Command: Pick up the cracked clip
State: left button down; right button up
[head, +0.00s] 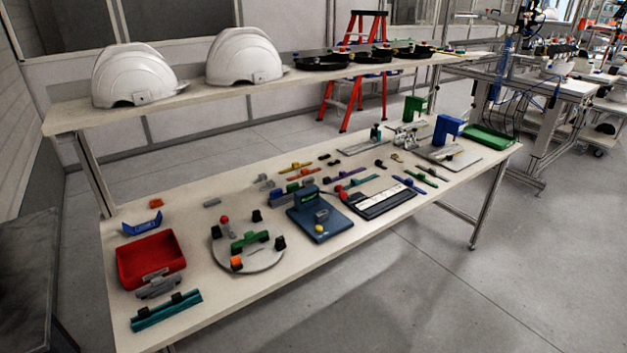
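Neither of my grippers shows in the head view. Many small clip-like parts lie on the long work table (190,222). They include a yellow-orange part (295,166), a red part (302,174), a purple part (351,172), a grey part (212,202) and an orange part (156,203). The parts are too small here to tell which one is cracked. A red bin (150,259) stands at the table's left end, and a green tray (489,138) lies at its far right end. I cannot see clearly what is inside either.
A round plate (226,258) with knobs, a blue fixture (318,222) and a black-and-white board (377,199) stand along the front. Two white helmet shells (132,75) (243,55) sit on the raised shelf (200,98) behind. The floor (430,275) in front is clear.

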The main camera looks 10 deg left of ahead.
aim_at(280, 240)
jog(key=z, duration=0.45)
jog(key=i, duration=1.45)
jog(key=u, duration=2.4)
